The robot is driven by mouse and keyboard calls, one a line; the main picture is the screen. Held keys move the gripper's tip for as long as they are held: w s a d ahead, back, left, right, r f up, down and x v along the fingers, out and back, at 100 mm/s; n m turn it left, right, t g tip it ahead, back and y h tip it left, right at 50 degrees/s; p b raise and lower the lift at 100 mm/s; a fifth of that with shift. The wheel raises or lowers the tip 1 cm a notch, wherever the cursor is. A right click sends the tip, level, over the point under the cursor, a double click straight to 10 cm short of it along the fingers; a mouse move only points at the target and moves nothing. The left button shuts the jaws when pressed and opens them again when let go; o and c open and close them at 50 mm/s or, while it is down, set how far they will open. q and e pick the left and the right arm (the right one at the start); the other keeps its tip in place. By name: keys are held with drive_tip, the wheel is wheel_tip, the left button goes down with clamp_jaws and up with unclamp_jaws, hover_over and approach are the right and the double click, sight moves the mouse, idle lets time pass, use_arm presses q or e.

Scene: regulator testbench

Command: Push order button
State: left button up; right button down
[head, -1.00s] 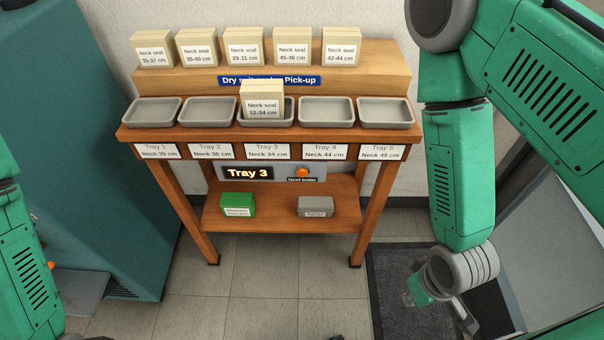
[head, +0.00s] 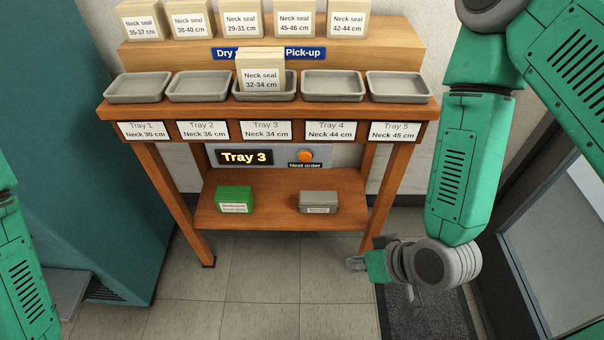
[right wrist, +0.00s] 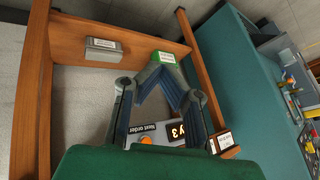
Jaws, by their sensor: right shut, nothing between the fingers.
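The orange order button (head: 305,156) sits on the grey panel above a "Next order" label, right of the "Tray 3" display (head: 244,157). In the right wrist view the button (right wrist: 147,140) shows low in the picture, partly cut off by my gripper's green body, with the display (right wrist: 177,132) beside it. My right gripper (head: 356,264) is low by the bench's right front leg, below and to the right of the button, apart from it. Its fingertips (right wrist: 163,75) meet and hold nothing. My left arm shows at the left edge; its gripper is out of view.
The wooden bench (head: 270,112) bears several grey trays; a neck seal block (head: 261,75) stands in the Tray 3 one. A green box (head: 234,199) and a grey box (head: 318,202) lie on the lower shelf. A teal cabinet (head: 80,150) stands left.

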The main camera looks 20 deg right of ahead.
sight(305, 156)
drive_tip(key=w+a+r+t+y+b, duration=0.1)
drive_tip(key=w+a+r+t+b, duration=0.1)
drive_tip(key=w+t+b, duration=0.1)
drive_tip(key=w+a+r+m+t+y+b, duration=0.1)
drive_tip(key=w+a+r+t+b, duration=0.1)
drive_tip(key=w+b, duration=0.3)
drive_tip(key=w+a+r+t+y+b, duration=0.1)
drive_tip(key=w+a+t+y+b, duration=0.1)
drive_tip(key=w+t+b, duration=0.1)
drive_tip(key=shift+w+a+r+m+t+b, duration=0.3)
drive_tip(key=shift+w+a+r+m+b, duration=0.15)
drive_tip(key=shift+w, duration=0.65)
drive_tip(key=shift+w+d, duration=0.1)
drive_tip(key=shift+d, duration=0.05)
drive_tip(key=w+d, duration=0.2)
drive_tip(key=w, duration=0.6)
drive_tip(key=shift+w+d, duration=0.15)
drive_tip(key=shift+f, duration=0.1)
drive_tip(key=shift+w, duration=0.1)
drive_tip(key=shift+w+d+p, duration=0.1)
drive_tip(key=shift+w+p, duration=0.1)
drive_tip(key=shift+p, duration=0.1)
